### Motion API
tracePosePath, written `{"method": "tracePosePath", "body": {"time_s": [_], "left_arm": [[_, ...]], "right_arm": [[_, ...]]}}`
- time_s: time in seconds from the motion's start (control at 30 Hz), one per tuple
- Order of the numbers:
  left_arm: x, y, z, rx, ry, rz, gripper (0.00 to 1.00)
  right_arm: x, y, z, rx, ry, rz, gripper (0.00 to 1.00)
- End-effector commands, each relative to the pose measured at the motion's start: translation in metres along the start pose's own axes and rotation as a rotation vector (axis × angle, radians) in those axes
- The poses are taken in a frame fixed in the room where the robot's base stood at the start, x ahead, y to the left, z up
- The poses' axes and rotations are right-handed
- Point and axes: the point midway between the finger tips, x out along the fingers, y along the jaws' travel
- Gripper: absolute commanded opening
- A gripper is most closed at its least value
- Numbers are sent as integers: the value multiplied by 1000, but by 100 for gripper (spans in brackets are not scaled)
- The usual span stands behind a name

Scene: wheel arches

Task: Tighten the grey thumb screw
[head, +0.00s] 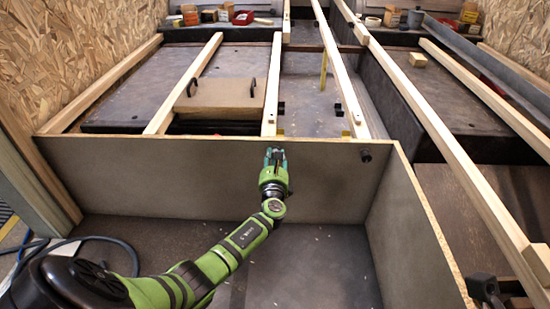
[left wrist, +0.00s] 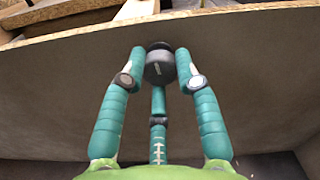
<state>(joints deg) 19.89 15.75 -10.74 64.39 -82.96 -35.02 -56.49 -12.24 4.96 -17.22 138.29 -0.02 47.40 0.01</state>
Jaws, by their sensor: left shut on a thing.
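The grey thumb screw (left wrist: 160,67) is a dark grey round knob in the left wrist view, seated against the upright brown panel (left wrist: 45,90) just below its top edge. My left gripper (left wrist: 160,72) has its teal fingers closed around the knob, two at the sides and one below. In the head view my left gripper (head: 276,157) reaches up to the panel (head: 140,180) near its middle, and its fingers largely hide the knob. A second dark knob (head: 366,156) sits on the same panel to the right, untouched. My right gripper is not in view.
Pale wooden battens (head: 345,75) run away behind the panel. A brown board with two black handles (head: 215,95) lies behind left. A side panel (head: 410,230) bounds the space on the right. A dark block (head: 483,287) sits at lower right.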

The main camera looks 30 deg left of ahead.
Motion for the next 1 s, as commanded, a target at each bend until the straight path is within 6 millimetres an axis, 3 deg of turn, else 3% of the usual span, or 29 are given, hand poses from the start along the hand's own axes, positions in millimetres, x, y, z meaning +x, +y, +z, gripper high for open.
{"method": "tracePosePath", "body": {"time_s": [0.03, 0.23, 0.27, 0.3, 0.73, 1.0], "left_arm": [[-5, -2, -11, 2, 21, -6, 0], [-5, -2, -11, 2, 21, -6, 0], [-5, -2, -11, 1, 21, -6, 44], [-5, -1, -11, 1, 21, -6, 56], [-10, 0, -6, -1, 9, -3, 56], [-55, 0, -6, -1, 12, -3, 56]], "right_arm": [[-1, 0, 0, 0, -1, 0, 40], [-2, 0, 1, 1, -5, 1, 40], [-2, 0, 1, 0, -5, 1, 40], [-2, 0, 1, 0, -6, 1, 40], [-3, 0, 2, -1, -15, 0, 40], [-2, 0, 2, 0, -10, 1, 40]]}}
